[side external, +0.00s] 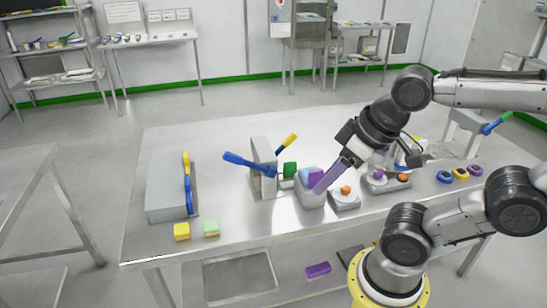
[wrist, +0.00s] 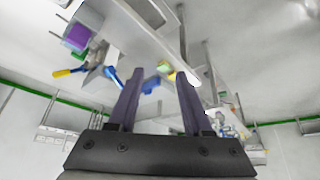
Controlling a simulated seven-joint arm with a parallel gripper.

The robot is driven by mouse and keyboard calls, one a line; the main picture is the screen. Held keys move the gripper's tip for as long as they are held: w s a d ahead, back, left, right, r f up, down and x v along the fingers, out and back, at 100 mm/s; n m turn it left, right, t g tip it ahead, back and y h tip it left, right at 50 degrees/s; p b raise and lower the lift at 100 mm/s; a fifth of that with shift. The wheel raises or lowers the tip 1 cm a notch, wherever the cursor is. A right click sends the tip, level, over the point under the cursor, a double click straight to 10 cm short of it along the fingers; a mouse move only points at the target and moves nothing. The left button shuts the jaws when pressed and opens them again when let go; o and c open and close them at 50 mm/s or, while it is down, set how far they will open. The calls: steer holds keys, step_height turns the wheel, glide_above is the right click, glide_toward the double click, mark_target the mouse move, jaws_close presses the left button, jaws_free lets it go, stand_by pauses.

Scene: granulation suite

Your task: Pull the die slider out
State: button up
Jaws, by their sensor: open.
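I cannot tell for certain which part is the die slider. A purple block (side external: 314,177) sits in a grey housing (side external: 311,199) near the middle of the table; it also shows in the wrist view (wrist: 77,38), at the upper left. My gripper (side external: 319,190) is in front of this housing in the side view, fingers slanting down to the left, and partly covers it. In the wrist view my gripper (wrist: 157,80) has its fingers apart with nothing held between them. The purple block lies outside them, to the left.
A grey upright (side external: 263,160) with blue (side external: 245,163) and yellow levers stands left of the housing, a green block (side external: 290,169) between. A grey box (side external: 166,190) and yellow and green cubes stand farther left. Orange-knobbed units (side external: 345,201) and coloured rings stand right. The table's front left is mostly clear.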

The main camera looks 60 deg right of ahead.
stand_by(0.3)
steer(key=o, duration=0.3)
steer(key=w+d+r+m+g, duration=0.1)
steer(key=w+d+r+m, duration=0.1)
steer(key=w+r, duration=0.3)
steer(key=w+d+r+m, duration=0.1)
steer(key=w+d+r, duration=0.15)
steer(key=w, duration=0.35)
steer(key=m+g, duration=0.5)
steer(key=m, duration=0.1)
glide_above(290, 162)
step_height(290, 162, down, 16)
step_height(290, 162, down, 13)
steer(key=shift+f, duration=0.1)
